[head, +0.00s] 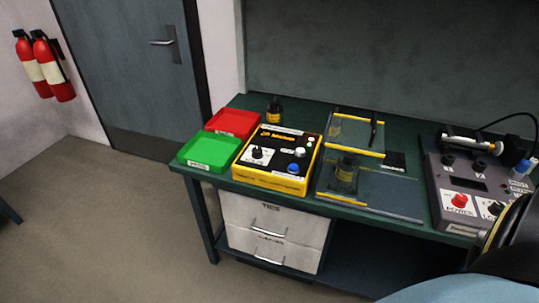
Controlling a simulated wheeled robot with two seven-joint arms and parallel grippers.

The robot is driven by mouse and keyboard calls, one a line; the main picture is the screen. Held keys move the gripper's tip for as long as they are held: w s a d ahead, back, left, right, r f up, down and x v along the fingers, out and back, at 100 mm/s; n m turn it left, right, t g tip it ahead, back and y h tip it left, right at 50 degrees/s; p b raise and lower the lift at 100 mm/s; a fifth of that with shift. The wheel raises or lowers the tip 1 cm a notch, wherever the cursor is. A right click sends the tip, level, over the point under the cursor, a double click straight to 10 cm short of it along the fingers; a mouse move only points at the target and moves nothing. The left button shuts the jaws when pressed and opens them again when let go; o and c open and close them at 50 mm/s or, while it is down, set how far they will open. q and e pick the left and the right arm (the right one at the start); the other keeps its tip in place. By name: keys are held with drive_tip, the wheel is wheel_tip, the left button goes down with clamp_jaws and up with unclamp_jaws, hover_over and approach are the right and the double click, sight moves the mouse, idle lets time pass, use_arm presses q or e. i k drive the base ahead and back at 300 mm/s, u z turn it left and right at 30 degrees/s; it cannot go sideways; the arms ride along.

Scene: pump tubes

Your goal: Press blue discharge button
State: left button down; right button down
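A yellow box (271,185) with a black top panel stands on the workbench near the middle of the head view. A round blue button (293,168) is on its top panel near the front right, with a white button (300,152) behind it and a black knob (258,153) to the left. I cannot read a discharge label. Neither gripper shows in the head view. A blue and black part at the bottom right appears to be my own arm; it covers part of the bench's right end.
Green (205,153) and red (233,123) trays sit left of the box, a small dark bottle (274,110) behind it. A clear-panelled stand (390,194) is to its right. A grey unit (441,182) with a red button (460,199) stands farther right.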

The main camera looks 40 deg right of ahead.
sight(293, 167)
drive_tip(key=z, duration=0.5)
drive_tip(key=i, duration=0.9)
drive_tip(key=z, duration=0.8)
